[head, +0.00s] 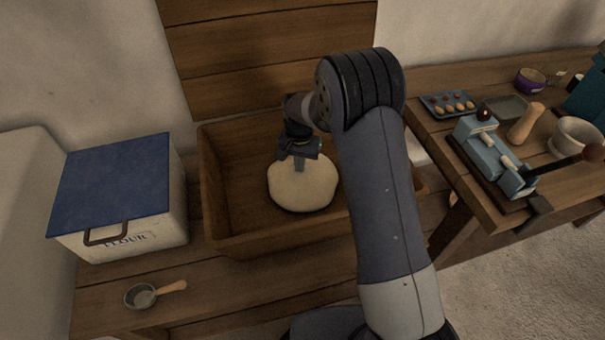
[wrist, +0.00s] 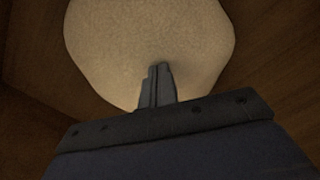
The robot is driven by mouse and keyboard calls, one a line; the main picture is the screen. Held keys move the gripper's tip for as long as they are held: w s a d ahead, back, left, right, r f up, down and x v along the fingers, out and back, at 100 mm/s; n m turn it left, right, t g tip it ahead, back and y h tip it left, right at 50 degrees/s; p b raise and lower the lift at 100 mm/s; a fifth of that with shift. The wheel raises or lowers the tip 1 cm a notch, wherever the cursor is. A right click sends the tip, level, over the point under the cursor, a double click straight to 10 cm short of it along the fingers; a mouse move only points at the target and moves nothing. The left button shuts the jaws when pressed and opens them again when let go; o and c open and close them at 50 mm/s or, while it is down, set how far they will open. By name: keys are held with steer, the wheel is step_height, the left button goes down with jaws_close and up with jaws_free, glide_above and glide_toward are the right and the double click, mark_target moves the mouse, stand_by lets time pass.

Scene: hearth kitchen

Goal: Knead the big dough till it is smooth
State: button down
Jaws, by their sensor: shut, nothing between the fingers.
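The big dough (head: 302,188) is a pale, rounded lump lying in a wooden trough (head: 232,240). Its outline is slightly angular in the wrist view (wrist: 150,40), and its surface there looks fairly even with fine grain. My gripper (head: 299,167) points down at the dough's far edge in the head view. Its fingers are together and empty, with the tips (wrist: 158,70) at or against the dough in the wrist view. I cannot tell how far they press in. My arm hides the trough's right part.
A flour bin (head: 125,230) with a blue lid stands left of the trough, and a scoop (head: 142,295) lies in front of it. On the right table are a blue clamped device (head: 490,150), an egg tray (head: 447,104), a mortar (head: 575,137) and a purple bowl (head: 530,82).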

mark_target(299, 182)
steer(key=shift+r, duration=0.1)
steer(key=shift+r+p, duration=1.05)
steer(key=shift+r, duration=0.55)
steer(key=shift+s+b, duration=0.45)
steer(key=shift+s, duration=2.35)
steer(key=shift+f, duration=0.25)
